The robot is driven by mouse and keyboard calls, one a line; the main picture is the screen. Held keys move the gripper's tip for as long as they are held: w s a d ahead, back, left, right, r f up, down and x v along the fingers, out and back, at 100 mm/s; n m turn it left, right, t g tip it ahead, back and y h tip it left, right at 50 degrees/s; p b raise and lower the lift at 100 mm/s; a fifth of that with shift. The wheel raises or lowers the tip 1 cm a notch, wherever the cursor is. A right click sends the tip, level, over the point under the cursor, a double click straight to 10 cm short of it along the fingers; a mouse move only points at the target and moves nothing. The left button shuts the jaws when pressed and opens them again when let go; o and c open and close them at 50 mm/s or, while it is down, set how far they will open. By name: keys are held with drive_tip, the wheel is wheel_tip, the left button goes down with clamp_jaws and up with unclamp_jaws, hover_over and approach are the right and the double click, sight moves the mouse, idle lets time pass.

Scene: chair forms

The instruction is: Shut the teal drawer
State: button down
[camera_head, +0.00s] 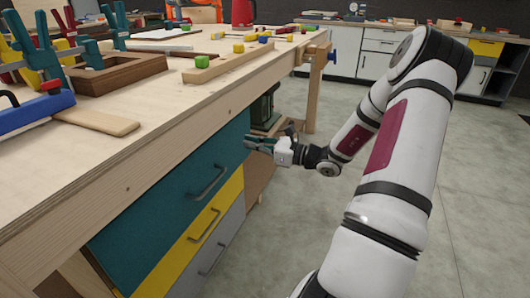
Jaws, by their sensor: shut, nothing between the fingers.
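The teal drawer (165,218) is the top one in the cabinet under the workbench, with a dark bar handle (207,183) on its front. Its front looks about level with the drawers below; I cannot tell whether a small gap remains behind it. My gripper (249,143) is at the right end of the teal front, near its upper right edge, with its fingers pointing left. The fingers are shut and hold nothing. I cannot tell whether they touch the drawer front.
A yellow drawer (205,228) and a grey drawer (215,258) sit below the teal one. The wooden workbench (150,140) overhangs them, with clamps, a wooden frame (115,72) and small blocks on top. A dark green machine (263,110) stands behind my gripper. The floor at right is clear.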

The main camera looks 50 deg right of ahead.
sight(226, 138)
drive_tip(key=b+x, duration=0.2)
drive_tip(key=x, duration=0.4)
drive_tip(key=shift+p+x, duration=1.15)
drive_tip(key=shift+x, duration=1.35)
drive_tip(key=shift+w, duration=0.1)
